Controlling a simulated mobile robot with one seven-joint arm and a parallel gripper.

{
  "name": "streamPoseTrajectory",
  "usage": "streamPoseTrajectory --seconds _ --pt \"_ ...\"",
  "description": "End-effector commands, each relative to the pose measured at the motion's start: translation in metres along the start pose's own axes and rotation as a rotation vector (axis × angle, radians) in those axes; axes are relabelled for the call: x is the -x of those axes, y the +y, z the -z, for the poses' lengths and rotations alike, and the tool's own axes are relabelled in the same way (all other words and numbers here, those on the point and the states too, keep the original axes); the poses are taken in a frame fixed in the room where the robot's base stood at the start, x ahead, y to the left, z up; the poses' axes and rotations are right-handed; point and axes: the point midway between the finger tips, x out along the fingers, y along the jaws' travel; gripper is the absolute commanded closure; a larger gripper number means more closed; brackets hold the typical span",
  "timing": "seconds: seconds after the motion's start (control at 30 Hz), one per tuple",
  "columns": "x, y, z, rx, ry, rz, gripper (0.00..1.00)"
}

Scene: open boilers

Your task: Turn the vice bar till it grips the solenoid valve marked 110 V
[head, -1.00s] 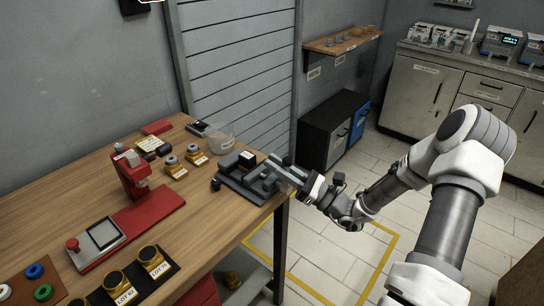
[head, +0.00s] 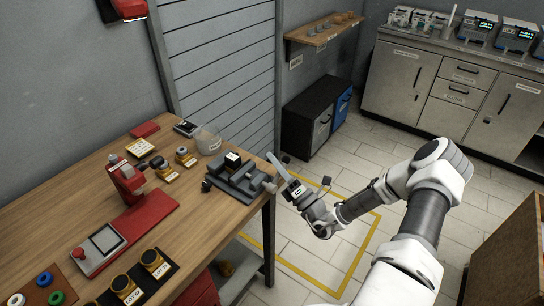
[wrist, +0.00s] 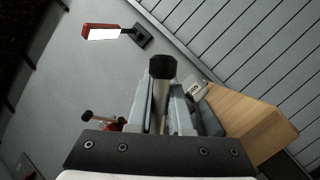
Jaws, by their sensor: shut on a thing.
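The grey vice (head: 240,183) sits at the right end of the wooden bench. A small dark block with a pale top, apparently the solenoid valve (head: 232,158), stands in it; its marking is too small to read, and I cannot tell whether both jaws touch it. My gripper (head: 277,164) is just off the bench edge, by the vice's screw end. It is shut on the vice bar. In the wrist view the bar (wrist: 160,95) lies between my fingers, its black end knob (wrist: 162,67) beyond them. The fingers partly hide it.
A clear tub (head: 207,141) and small labelled parts (head: 165,170) stand left of the vice. A red press (head: 128,182) is further left. A black cabinet (head: 308,125) stands behind my gripper. The floor (head: 350,160) beside the bench is open.

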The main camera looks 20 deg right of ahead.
Motion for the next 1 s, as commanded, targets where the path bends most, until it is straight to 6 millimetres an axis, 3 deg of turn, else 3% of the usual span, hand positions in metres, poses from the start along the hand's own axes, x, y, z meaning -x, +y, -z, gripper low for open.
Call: streamPoseTrajectory --seconds 0.3,0.83,0.87,1.0 --pt "0.0032 -0.0090 0.0003 -0.110 -0.028 0.053 1.00" --pt "0.0040 -0.0113 0.0007 -0.131 -0.034 0.063 1.00" --pt "0.0040 -0.0112 0.0007 -0.131 -0.034 0.063 0.80" --pt "0.0037 -0.0110 0.0002 -0.129 -0.035 0.061 0.55"
